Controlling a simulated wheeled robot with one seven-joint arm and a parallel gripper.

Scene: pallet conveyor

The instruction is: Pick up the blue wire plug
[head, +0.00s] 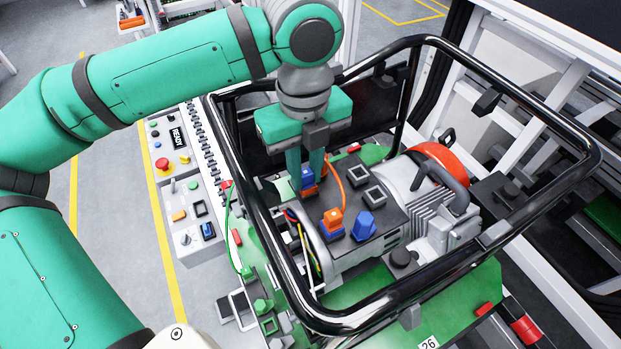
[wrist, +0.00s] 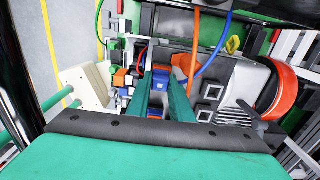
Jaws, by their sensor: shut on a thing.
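My gripper (head: 307,180) points down over the left part of the motor's dark terminal plate (head: 345,190). Its green fingers are shut on a blue plug (head: 308,177), which also shows between the fingertips in the wrist view (wrist: 160,80). A little orange shows just under the held plug in the head view. I cannot tell whether the plug is clear of the plate. A second blue plug (head: 363,224) stands at the plate's front, beside an orange plug (head: 332,219) with an orange wire. A blue wire (wrist: 216,48) shows in the wrist view; its ends are unclear.
A black tubular frame (head: 432,42) surrounds the grey motor (head: 440,215) and rises around my gripper. Two grey square sockets (head: 374,197) look empty. A control panel (head: 172,150) with buttons stands at the left. A green pallet (head: 440,305) lies beneath.

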